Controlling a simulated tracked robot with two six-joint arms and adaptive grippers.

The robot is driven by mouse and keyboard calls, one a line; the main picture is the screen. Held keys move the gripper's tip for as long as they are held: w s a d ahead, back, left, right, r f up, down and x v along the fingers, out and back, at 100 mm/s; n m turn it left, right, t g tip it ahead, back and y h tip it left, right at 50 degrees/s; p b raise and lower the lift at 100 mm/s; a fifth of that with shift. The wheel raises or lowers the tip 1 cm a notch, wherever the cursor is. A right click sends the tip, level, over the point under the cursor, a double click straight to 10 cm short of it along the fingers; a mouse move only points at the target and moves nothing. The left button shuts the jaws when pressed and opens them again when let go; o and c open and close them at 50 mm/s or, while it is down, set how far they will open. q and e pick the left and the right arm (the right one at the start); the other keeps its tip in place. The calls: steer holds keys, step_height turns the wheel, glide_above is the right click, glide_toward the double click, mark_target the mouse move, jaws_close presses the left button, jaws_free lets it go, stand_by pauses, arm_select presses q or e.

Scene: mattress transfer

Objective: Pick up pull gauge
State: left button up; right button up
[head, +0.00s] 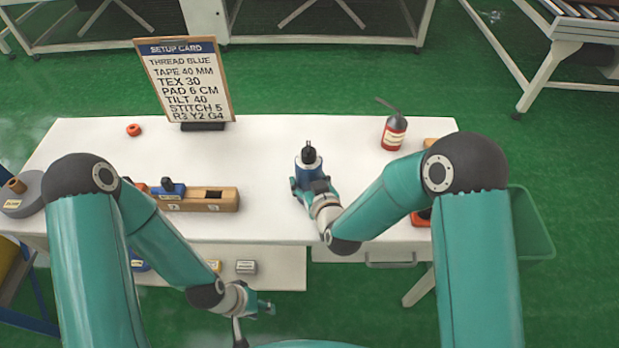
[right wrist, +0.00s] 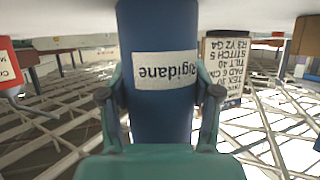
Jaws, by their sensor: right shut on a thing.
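A blue cylinder with a black top (head: 309,163) stands upright at the middle of the white table. My right gripper (head: 312,188) is shut around its body. In the right wrist view the two fingers press on both sides of the blue body (right wrist: 160,105), which bears a white label reading "Rigidane". I cannot tell whether its base touches the table. No label here names a pull gauge, so I cannot tell if this is it. My left gripper (head: 256,318) is open and empty, low in front of the table's front edge.
A red extinguisher-shaped bottle (head: 394,132) stands right. A green bin (head: 530,225) stands beyond the right edge.

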mark_target(308, 171)
steer(key=shift+w+r, duration=0.1)
jaws_close()
steer(key=shift+r, duration=0.2)
step_height(308, 171, up, 20)
steer(key=shift+f, duration=0.15)
steer(key=shift+f, duration=0.25)
stand_by(0.4)
steer(key=shift+f+b, duration=7)
steer(key=shift+f, duration=0.9)
